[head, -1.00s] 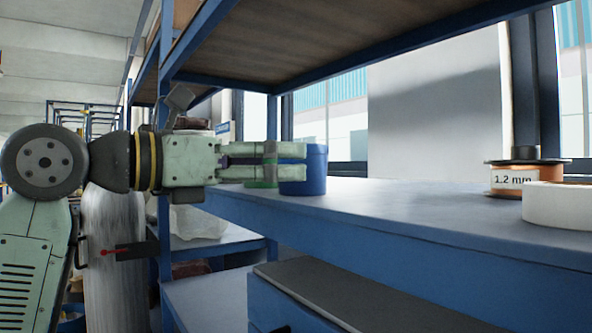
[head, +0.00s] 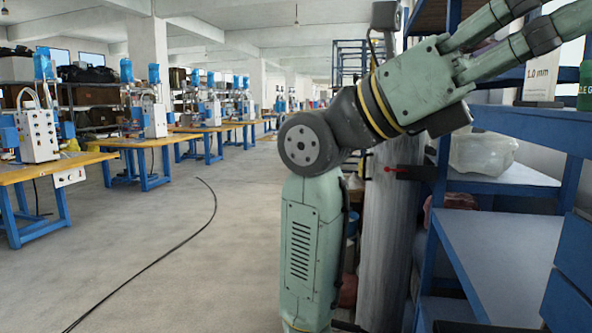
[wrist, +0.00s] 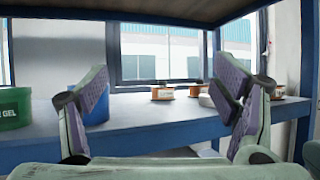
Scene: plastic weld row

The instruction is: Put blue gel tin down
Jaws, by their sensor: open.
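The blue gel tin (wrist: 101,112) stands upright on the shelf in the wrist view, partly hidden behind the left finger of my gripper. My gripper (wrist: 163,80) is open, with its fingers spread wide and nothing between them. The tin is beyond the left finger, outside the gap. In the head view my gripper (head: 556,12) is at the top right with its fingertips near the picture's edge. The blue tin is not visible in the head view.
A green gel tin (wrist: 14,108) stands left of the blue tin. Spools (wrist: 163,92) stand further right on the blue shelf (wrist: 150,110). A shelf board (wrist: 160,12) hangs above. In the head view, a 1.0 mm box (head: 540,76) stands at right; open floor (head: 190,240) lies left.

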